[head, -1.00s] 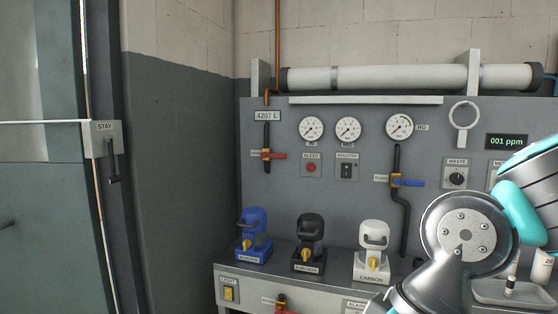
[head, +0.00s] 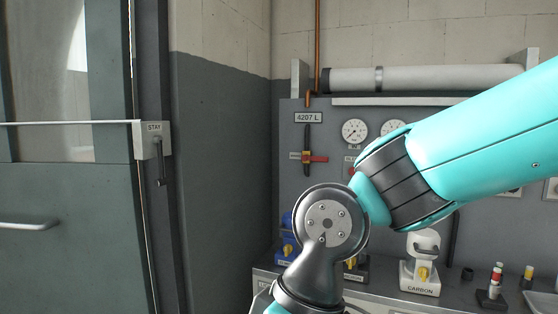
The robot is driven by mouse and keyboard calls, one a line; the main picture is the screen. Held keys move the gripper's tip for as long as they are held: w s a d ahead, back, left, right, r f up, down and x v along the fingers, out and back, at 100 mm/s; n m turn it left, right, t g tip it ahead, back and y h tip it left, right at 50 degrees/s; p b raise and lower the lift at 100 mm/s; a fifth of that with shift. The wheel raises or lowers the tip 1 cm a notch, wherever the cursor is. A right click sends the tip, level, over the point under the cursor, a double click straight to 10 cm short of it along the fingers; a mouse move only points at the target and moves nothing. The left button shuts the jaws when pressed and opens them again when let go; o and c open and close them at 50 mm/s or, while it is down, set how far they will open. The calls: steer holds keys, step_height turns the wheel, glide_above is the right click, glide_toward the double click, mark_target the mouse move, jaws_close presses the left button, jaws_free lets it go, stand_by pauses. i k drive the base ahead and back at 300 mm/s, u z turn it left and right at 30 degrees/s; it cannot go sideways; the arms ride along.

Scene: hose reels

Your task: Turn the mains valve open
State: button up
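My gripper is out of the frame. The arm hides much of the panel, including the blue-handled valve seen earlier.
A blue canister (head: 287,240) and a white carbon canister (head: 421,266) stand on the bench (head: 262,282). Pressure gauges (head: 355,131) are on the panel. A grey door (head: 70,225) with a stay bracket (head: 152,139) is at left. Bare wall (head: 224,180) lies between.

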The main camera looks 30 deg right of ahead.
mark_target(305, 158)
steer(key=u, duration=0.05)
steer(key=i, duration=0.7)
steer(key=z, duration=0.75)
steer(key=i, duration=0.4)
steer(key=z, duration=0.45)
